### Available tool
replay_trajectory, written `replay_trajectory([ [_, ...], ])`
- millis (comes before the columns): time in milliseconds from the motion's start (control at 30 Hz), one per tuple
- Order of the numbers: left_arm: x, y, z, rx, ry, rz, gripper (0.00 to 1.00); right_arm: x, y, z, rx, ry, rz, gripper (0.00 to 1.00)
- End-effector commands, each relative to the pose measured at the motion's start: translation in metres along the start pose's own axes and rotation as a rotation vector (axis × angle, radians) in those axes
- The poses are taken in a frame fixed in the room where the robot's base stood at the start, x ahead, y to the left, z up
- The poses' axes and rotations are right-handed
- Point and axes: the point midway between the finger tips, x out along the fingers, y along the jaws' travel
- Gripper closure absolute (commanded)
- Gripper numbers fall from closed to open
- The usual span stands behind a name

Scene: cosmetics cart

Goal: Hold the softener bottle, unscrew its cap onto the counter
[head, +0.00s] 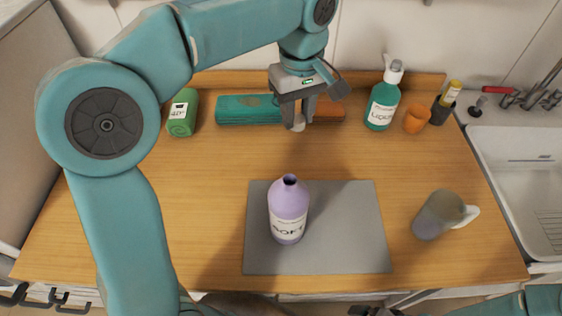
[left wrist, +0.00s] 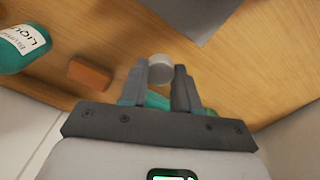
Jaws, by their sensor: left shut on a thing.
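The lilac softener bottle (head: 288,212) stands upright on the grey mat (head: 345,250) in the head view, its dark neck opening bare. My left gripper (head: 298,122) is behind the bottle, towards the back of the counter (head: 190,220), and apart from it. It is shut on a small whitish round cap (head: 298,127). In the left wrist view the cap (left wrist: 160,69) sits between the fingertips (left wrist: 160,78). I cannot tell whether the cap touches the counter. My right gripper is out of view; part of my right arm shows at the bottom right.
Along the back stand a green roll (head: 182,115), a teal box (head: 240,109), a brown block (head: 329,110), a green pump bottle (head: 382,105), an orange cup (head: 416,120) and a dark holder (head: 440,111). A jug (head: 437,215) stands right of the mat. The sink (head: 515,170) is beyond.

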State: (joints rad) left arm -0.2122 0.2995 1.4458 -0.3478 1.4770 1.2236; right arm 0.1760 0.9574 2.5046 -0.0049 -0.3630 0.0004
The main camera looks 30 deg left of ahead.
Motion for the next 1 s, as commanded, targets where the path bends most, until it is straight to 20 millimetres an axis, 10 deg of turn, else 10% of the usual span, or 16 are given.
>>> replay_trajectory([
  [400, 0.113, -0.001, -0.001, -0.001, -0.002, -0.003, 1.00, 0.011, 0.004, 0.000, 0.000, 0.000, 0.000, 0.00],
  [1000, 0.166, -0.002, -0.003, 0.000, 0.000, 0.000, 1.00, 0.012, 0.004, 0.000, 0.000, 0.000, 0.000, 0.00],
])
